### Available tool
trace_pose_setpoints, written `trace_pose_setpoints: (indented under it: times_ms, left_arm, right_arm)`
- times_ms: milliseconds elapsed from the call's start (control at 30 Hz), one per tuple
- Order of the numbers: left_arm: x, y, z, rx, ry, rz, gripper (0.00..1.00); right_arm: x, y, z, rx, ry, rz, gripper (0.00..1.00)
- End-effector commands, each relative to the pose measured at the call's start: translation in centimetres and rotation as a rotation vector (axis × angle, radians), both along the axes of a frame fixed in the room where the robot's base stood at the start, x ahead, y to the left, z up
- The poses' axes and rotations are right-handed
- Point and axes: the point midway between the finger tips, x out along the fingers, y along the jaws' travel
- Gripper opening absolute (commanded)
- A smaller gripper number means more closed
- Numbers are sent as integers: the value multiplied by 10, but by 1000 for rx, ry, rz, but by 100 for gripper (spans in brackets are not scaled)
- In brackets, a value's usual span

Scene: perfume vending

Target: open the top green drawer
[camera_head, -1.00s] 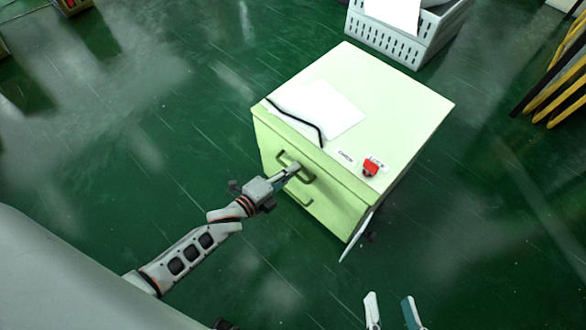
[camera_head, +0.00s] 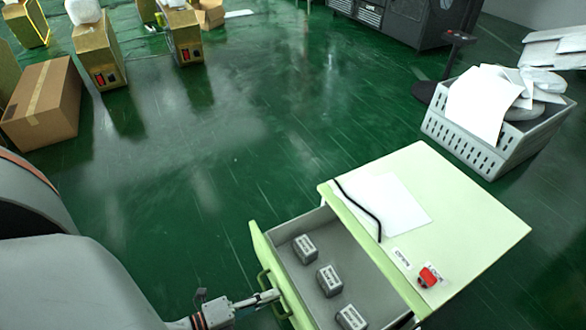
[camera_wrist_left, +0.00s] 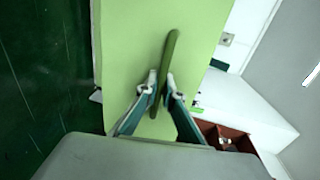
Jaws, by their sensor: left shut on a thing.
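The top green drawer (camera_head: 258,246) of the pale green cabinet (camera_head: 470,215) stands pulled out, its grey inside open to view. My left gripper (camera_head: 268,297) is shut on the drawer's green handle (camera_head: 264,282) at the drawer front. In the left wrist view the two fingers (camera_wrist_left: 161,88) close around the handle (camera_wrist_left: 171,48), with the green drawer front (camera_wrist_left: 125,50) behind it. My right gripper is not in view.
Three small grey labelled boxes (camera_head: 329,280) lie in the drawer. A white sheet, a black cord and a red object (camera_head: 428,277) are on the cabinet top. A grey crate (camera_head: 475,148) stands behind right; a cardboard box (camera_head: 42,103) stands far left. Green floor between is clear.

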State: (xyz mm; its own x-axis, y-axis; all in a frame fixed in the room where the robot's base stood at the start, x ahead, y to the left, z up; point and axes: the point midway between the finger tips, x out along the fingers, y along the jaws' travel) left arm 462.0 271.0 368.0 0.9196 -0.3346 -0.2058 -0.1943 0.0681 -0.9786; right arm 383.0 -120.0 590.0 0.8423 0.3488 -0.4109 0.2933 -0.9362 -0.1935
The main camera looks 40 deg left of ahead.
Motion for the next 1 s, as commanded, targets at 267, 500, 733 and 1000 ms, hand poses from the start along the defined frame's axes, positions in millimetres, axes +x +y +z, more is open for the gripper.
trace_pose_setpoints:
  times_ms: [267,500,733,1000]
  left_arm:
    - [-36,13,-1,-1,1,0,0]
    - [-44,16,0,0,-1,0,0]
    - [-44,16,0,0,-1,0,0]
    - [-44,16,0,0,-1,0,14]
  right_arm:
    - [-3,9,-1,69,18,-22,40]
    - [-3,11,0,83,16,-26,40]
    - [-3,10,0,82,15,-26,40]
    - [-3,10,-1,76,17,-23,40]
